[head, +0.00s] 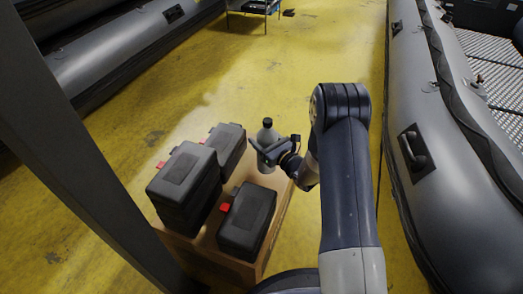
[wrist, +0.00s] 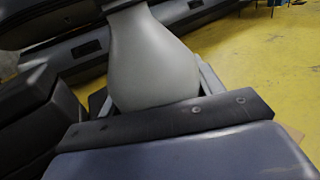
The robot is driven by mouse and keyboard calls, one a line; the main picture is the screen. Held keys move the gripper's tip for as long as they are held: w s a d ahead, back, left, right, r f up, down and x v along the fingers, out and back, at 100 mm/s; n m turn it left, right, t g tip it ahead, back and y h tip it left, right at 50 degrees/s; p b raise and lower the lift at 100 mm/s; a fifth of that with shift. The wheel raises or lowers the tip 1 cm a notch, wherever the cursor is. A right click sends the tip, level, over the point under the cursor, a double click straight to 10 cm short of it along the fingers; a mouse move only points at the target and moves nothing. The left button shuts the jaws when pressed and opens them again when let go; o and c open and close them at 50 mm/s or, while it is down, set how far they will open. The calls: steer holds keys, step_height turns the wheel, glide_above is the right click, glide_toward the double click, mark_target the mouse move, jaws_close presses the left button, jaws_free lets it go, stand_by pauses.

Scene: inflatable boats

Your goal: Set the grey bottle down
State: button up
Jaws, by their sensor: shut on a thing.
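The grey bottle (head: 266,136) has a dark cap and stands about upright in the head view, at the right far corner of a wooden box top. My gripper (head: 266,152) is shut on it from the right. In the wrist view the bottle's pale grey body (wrist: 150,62) fills the upper middle, between the fingers of my gripper (wrist: 150,100).
Black cases with red latches, one pair stacked (head: 184,180), one behind (head: 227,142) and one in front (head: 247,218), crowd the wooden box (head: 276,232). A grey inflatable boat (head: 440,130) lies to the right. Yellow floor (head: 330,50) is clear beyond.

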steer(key=shift+f+b, duration=0.6)
steer(key=shift+f, duration=1.15)
steer(key=shift+f+b, duration=0.3)
steer(key=o, duration=1)
steer(key=shift+r, duration=0.1)
steer(key=shift+r, duration=0.15)
steer(key=p+v, duration=0.3)
steer(key=v, duration=0.9)
